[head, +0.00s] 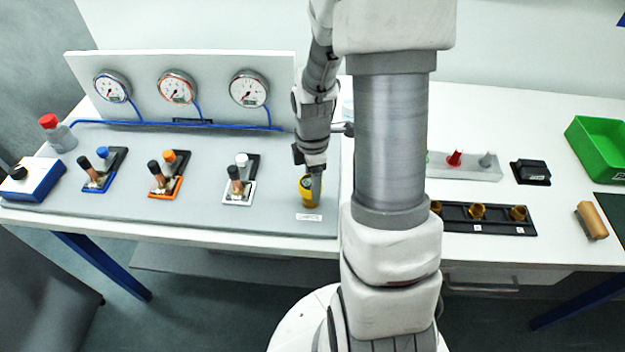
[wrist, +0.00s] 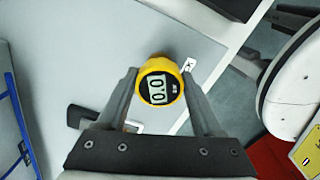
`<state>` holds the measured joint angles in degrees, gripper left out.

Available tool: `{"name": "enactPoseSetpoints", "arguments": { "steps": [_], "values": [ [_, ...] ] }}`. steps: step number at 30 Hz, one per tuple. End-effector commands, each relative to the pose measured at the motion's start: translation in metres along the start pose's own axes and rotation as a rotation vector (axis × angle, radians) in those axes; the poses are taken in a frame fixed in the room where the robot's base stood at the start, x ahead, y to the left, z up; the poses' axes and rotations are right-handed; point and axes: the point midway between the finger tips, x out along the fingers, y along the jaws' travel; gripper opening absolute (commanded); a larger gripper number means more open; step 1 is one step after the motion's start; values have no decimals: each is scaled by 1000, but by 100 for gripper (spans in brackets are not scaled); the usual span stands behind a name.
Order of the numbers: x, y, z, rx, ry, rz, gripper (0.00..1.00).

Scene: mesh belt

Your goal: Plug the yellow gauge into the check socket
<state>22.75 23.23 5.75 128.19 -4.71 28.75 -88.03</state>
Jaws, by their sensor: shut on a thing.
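The yellow gauge (head: 308,189) is at the right end of the grey panel board, next to a small white label (head: 309,217). In the wrist view the yellow gauge (wrist: 160,85) shows its display reading 0.0, with the label (wrist: 189,65) beside it. My gripper (wrist: 160,92) is shut on the gauge, one finger on each side. In the head view my gripper (head: 314,180) points down at the gauge. The check socket cannot be made out; the gauge and gripper cover that spot. I cannot tell whether the gauge is seated or just above the board.
Three valve stations with blue (head: 103,165), orange (head: 166,178) and white (head: 239,180) trim stand left of the gauge. Dials (head: 249,89) stand on the upright panel behind. A black tray with brass fittings (head: 477,213) and a green bin (head: 597,148) are at the right.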

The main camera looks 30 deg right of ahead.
Motion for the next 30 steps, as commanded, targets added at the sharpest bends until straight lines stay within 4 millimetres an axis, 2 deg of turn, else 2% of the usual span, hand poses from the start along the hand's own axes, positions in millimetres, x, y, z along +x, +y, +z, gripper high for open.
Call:
{"name": "enactPoseSetpoints", "arguments": {
  "steps": [12, 13, 17, 18, 26, 30],
  "values": [
    [11, 0, 0, 0, 0, 0, 3],
    [10, 0, 0, 0, 0, 0, 72],
    [10, 0, 0, 0, 0, 0, 95],
    [10, 0, 0, 0, 0, 0, 100],
    [9, 0, 0, 0, 0, 0, 100],
    [-2, 1, 0, 1, 0, 3, 100]
  ]
}}
